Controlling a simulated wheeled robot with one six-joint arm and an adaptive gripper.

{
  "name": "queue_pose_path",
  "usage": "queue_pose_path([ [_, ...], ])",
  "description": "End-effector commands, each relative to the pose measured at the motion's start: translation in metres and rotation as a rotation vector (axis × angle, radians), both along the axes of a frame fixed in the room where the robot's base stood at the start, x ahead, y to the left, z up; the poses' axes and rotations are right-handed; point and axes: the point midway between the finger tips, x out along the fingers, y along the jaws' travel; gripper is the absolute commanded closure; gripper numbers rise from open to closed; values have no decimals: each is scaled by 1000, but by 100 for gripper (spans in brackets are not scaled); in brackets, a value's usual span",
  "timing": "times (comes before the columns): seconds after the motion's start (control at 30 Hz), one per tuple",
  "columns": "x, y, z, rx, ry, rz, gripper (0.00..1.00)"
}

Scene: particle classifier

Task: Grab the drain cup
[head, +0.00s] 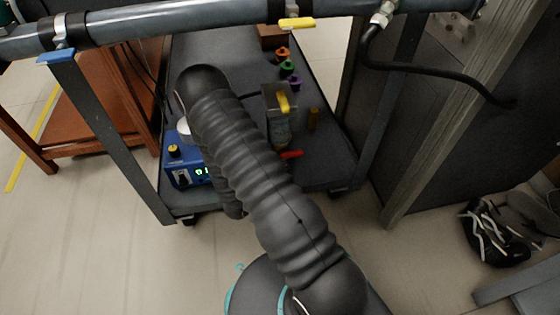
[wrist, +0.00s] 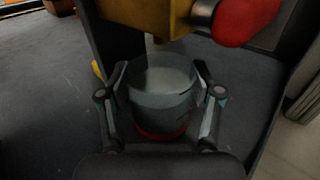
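The drain cup (wrist: 162,98) is a clear, greyish round cup with a red base, upright in the wrist view. It stands below a yellow-brown body (wrist: 150,14) with a red handle (wrist: 245,20). My gripper (wrist: 160,72) has one finger on each side of the cup, with narrow gaps seeming to show at both sides. It looks open around the cup, not closed on it. In the head view my arm hides the gripper and the cup; the red handle (head: 291,154) shows just right of the arm.
The head view shows a dark cart shelf (head: 335,176) with a blue device (head: 183,170), a clear vessel with a yellow handle (head: 283,103), and small coloured knobs (head: 288,68). A grey pipe (head: 180,27) crosses above. A wooden table (head: 95,105) stands left; shoes (head: 492,232) lie right.

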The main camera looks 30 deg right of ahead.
Motion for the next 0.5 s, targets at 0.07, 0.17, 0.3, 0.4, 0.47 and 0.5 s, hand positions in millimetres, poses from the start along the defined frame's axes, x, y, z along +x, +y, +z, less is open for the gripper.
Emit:
queue_pose_path([
  [0.07,0,-1,0,0,0,-1,73],
  [0.17,0,-1,0,-1,0,-2,86],
  [0.3,0,-1,0,0,0,-2,86],
  [0.4,0,-1,1,-1,0,-2,86],
  [0.47,0,-1,1,-1,0,-2,86],
  [0.5,0,-1,2,-1,0,-2,86],
])
